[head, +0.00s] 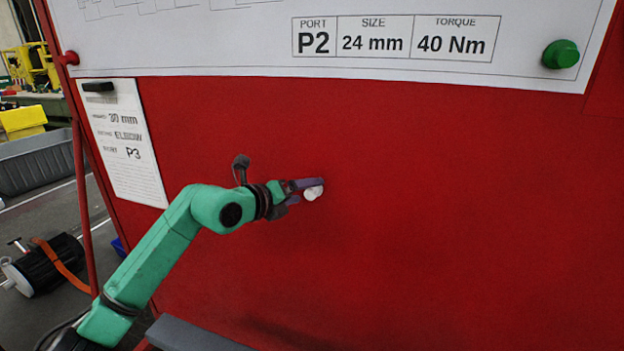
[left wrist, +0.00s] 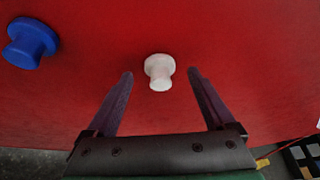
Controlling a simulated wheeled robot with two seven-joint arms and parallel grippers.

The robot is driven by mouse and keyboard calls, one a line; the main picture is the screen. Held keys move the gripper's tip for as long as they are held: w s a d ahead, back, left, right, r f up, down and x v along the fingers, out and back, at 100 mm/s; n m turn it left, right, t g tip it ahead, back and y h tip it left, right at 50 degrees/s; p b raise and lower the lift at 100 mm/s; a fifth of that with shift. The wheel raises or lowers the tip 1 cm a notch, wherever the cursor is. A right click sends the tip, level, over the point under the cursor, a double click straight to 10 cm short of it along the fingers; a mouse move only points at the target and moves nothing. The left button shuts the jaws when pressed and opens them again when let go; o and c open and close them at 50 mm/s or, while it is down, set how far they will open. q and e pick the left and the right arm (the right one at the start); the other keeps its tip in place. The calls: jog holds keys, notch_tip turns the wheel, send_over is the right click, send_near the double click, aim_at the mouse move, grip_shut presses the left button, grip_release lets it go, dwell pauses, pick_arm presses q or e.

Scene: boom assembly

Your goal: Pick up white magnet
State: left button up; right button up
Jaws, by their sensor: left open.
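The white magnet (head: 313,192) is a small knob on the red board, seen at the tips of my left gripper in the head view. In the left wrist view the white magnet (left wrist: 159,71) sits between and slightly beyond the two fingertips, with its stem pointing toward me. My left gripper (head: 308,190) is open, with one finger on each side of the magnet; its fingers also show in the left wrist view (left wrist: 160,76). I cannot tell whether a finger touches the magnet. My right gripper is not in view.
A blue magnet (left wrist: 30,42) is on the red board (head: 450,200) at upper left of the wrist view. A green magnet (head: 561,54) and a red one (head: 69,58) are on the large white sheet (head: 250,45). A black magnet (head: 98,87) is on the smaller sheet (head: 125,145).

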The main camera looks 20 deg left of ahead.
pick_arm(q)
jog(key=shift+w+d+f, duration=0.1)
jog(key=shift+w+d, duration=0.2)
jog(key=shift+w, duration=0.25)
jog(key=shift+w+f, duration=0.15)
jog(key=shift+f, duration=0.05)
grip_shut()
jog(key=shift+r+b, duration=0.1)
jog(key=shift+b, duration=0.2)
jog(key=r, duration=0.4)
jog(key=r+b, duration=0.1)
jog(key=r, duration=0.6)
jog(key=shift+s+r, duration=0.3)
jog(key=shift+r, duration=0.05)
jog(key=s+a+b, duration=0.1)
jog(key=s+b, duration=0.7)
jog(key=s, duration=1.1)
jog(key=shift+s+a+f, duration=0.15)
jog(key=shift+s, duration=0.15)
